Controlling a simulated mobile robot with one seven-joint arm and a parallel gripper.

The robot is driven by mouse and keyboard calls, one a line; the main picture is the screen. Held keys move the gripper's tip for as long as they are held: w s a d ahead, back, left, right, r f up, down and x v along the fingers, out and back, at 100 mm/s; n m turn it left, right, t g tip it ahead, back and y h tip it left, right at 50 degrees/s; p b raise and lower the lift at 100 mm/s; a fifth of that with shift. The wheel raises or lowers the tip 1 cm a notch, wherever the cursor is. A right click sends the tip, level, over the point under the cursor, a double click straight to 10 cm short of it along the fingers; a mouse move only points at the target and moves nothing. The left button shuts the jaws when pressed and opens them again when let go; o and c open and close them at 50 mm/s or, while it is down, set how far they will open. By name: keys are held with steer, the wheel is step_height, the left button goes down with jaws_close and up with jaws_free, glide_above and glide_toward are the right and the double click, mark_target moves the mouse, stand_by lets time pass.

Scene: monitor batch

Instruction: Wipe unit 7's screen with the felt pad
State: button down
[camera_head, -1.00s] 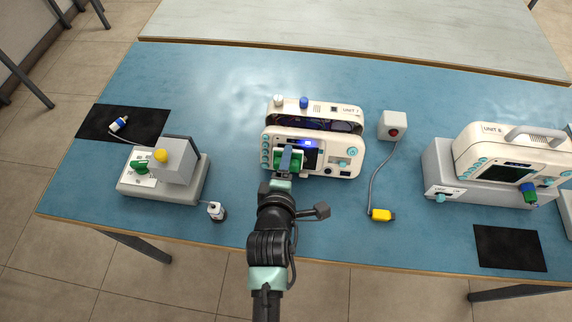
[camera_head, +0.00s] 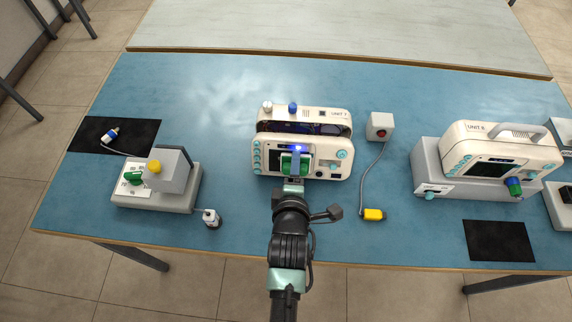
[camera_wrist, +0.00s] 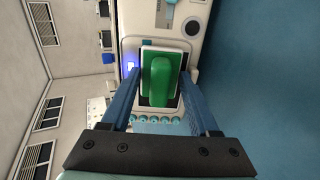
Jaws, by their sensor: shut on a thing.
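Unit 7 (camera_head: 337,114) is a cream monitor with teal knobs at the middle of the blue table. Its dark screen (camera_head: 274,147) is partly hidden behind my gripper and the pad. My gripper (camera_head: 296,163) is shut on the felt pad, which has a green handle and a pale base. In the wrist view the felt pad (camera_wrist: 160,78) sits between the two blue fingers (camera_wrist: 162,97), over the screen, with dark screen showing around it. The pad seems to lie against the screen, but its underside is hidden and contact cannot be told for sure.
Left stands a grey device (camera_head: 165,195) with a yellow knob, near a black mat (camera_head: 140,130). Unit 8 (camera_head: 500,150) stands farther right.

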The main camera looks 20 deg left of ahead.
mark_target(279, 159)
steer(key=shift+w+d, duration=0.1)
steer(key=shift+w, duration=0.05)
steer(key=shift+s+a, duration=0.25)
steer(key=shift+a, duration=0.8)
steer(key=shift+s+a, duration=0.25)
steer(key=shift+a, duration=0.8)
steer(key=shift+p+v, duration=0.85)
steer(key=shift+p, duration=0.05)
steer(key=shift+p+v, duration=1.1)
steer(key=shift+v, duration=1)
steer(key=shift+d, duration=0.1)
steer(key=p+v, duration=0.1)
steer(key=v, duration=0.2)
steer(key=shift+p, duration=0.35)
